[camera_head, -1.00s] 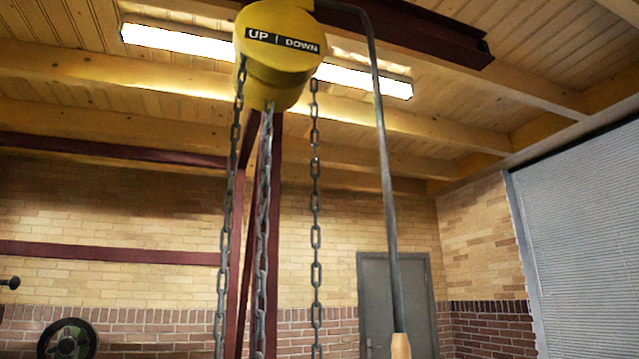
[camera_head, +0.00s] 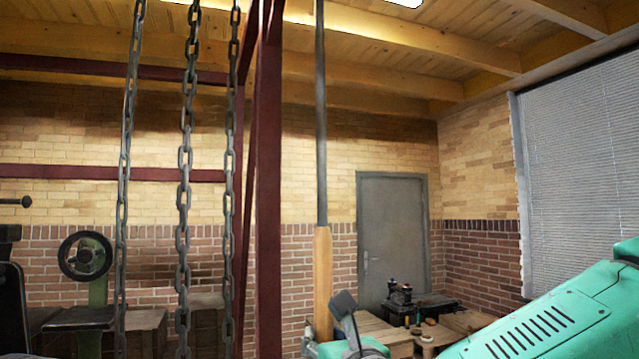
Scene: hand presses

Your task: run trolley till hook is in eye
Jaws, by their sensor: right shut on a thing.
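A grey metal rod (camera_head: 321,130) hangs nearly upright near the middle of the view, with a wooden handle (camera_head: 322,270) at its lower end. My right gripper (camera_head: 326,328) is shut on the wooden handle near the bottom edge, and its fingers partly hide the handle. Several hoist chains hang left of the rod, among them a thick middle chain (camera_head: 186,180), a left chain (camera_head: 124,180) and a right chain (camera_head: 230,150). The hoist body, the trolley, the hook and the eye are out of view. My left gripper is not in view.
A dark red steel post (camera_head: 268,200) stands between the chains and the rod. A green machine with a handwheel (camera_head: 85,256) is at the left. A bench with tools (camera_head: 420,305) stands before the grey door (camera_head: 392,235). A window blind (camera_head: 580,170) covers the right.

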